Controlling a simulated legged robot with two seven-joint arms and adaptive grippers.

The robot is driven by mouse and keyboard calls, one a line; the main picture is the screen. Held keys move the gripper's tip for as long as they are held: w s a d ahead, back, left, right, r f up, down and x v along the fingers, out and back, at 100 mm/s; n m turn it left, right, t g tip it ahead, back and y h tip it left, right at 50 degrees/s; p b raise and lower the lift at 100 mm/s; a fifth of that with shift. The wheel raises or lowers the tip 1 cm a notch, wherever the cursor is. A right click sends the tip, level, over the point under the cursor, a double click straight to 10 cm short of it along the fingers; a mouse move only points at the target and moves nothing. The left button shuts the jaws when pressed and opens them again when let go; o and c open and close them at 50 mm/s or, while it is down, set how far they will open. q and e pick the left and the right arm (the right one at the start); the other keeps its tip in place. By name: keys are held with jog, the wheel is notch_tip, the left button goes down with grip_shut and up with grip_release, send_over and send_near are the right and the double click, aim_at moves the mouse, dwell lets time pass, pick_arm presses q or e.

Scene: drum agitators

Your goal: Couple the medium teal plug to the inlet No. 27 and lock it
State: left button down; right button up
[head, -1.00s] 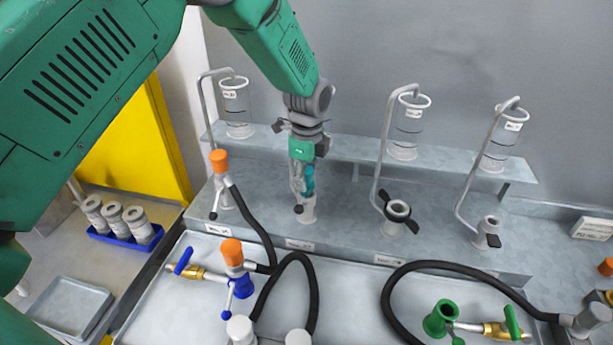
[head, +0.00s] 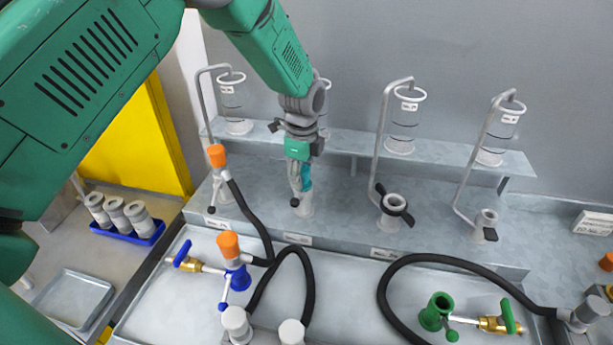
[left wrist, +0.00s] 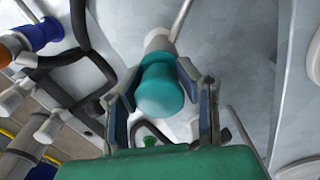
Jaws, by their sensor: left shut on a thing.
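My left gripper (head: 300,178) is shut on the teal plug (head: 307,178) and points down at the second inlet from the left (head: 306,207). The left wrist view shows the rounded teal plug (left wrist: 160,88) between the two fingers, in line with the pale inlet neck (left wrist: 158,40). The plug is at the inlet mouth; I cannot tell how fully it is seated. A dark-tipped lever (head: 295,201) shows at the inlet's left side. The label below this inlet (head: 297,239) is too small to read surely. My right gripper is not in view.
An orange-capped hose fitting (head: 217,156) stands on the inlet to the left. Inlets with black levers (head: 394,207) stand to the right. Black hoses, a blue valve fitting (head: 236,278) and a green one (head: 437,312) lie in front. A shelf with clear cylinders (head: 405,122) runs behind.

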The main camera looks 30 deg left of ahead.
pick_arm(q)
jog(key=shift+a, duration=0.45)
jog(key=c, duration=1.1)
grip_release()
jog(key=shift+a+f, duration=0.1)
jog(key=shift+o, duration=0.5)
jog(key=shift+a+f, duration=0.15)
jog(key=shift+a, duration=0.15)
jog(key=shift+d+r, duration=0.2)
jog(key=shift+d, duration=0.4)
jog(key=shift+d+r+p, duration=0.15)
jog(key=shift+r+p, duration=0.15)
jog(key=shift+r, duration=0.05)
notch_tip(320, 180, up, 2)
jog(key=shift+r+p, duration=0.15)
jog(key=shift+p, duration=0.75)
jog(key=r, duration=0.2)
jog(key=a+r, duration=0.1)
jog(key=r, duration=0.1)
jog(key=shift+a, duration=0.1)
jog(key=shift+d+r, duration=0.25)
jog(key=shift+r, duration=0.05)
jog(key=shift+d+r, duration=0.1)
jog(key=shift+d, duration=0.2)
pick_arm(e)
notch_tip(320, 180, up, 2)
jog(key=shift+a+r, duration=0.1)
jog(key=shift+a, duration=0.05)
